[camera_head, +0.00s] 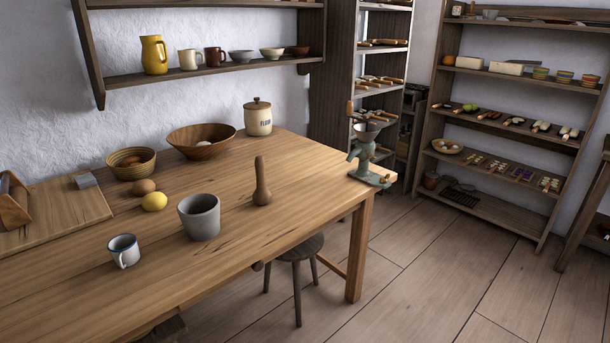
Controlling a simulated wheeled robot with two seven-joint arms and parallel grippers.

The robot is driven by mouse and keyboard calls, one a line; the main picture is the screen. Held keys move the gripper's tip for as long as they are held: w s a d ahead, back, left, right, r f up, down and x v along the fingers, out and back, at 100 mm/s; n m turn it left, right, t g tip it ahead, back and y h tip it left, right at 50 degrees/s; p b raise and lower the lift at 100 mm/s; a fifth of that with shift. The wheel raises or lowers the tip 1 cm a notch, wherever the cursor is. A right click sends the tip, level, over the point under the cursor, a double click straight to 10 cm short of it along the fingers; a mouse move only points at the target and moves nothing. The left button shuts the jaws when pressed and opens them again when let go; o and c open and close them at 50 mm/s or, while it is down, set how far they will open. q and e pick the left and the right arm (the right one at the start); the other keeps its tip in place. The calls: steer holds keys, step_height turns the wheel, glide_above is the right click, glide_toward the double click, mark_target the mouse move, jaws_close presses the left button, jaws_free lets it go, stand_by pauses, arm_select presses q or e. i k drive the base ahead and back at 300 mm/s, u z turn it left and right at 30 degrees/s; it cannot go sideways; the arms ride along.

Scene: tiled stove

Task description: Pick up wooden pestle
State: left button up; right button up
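A brown wooden pestle (262,184) stands upright on the wooden table (120,246), with its wide end down and its narrow handle up. It is to the right of a grey stone mortar (199,217) and apart from it. Nothing covers the pestle. Neither my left gripper nor my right gripper shows in the head view.
A white mug (124,250), a lemon (154,201), a woven basket (131,163), a wooden bowl (201,141) and a flour jar (257,117) stand on the table. A green grinder (368,160) is at its right corner. A stool (298,253) is partly beneath.

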mark_target(262, 196)
steer(key=u, duration=0.4)
steer(key=i, duration=0.95)
steer(key=u, duration=0.8)
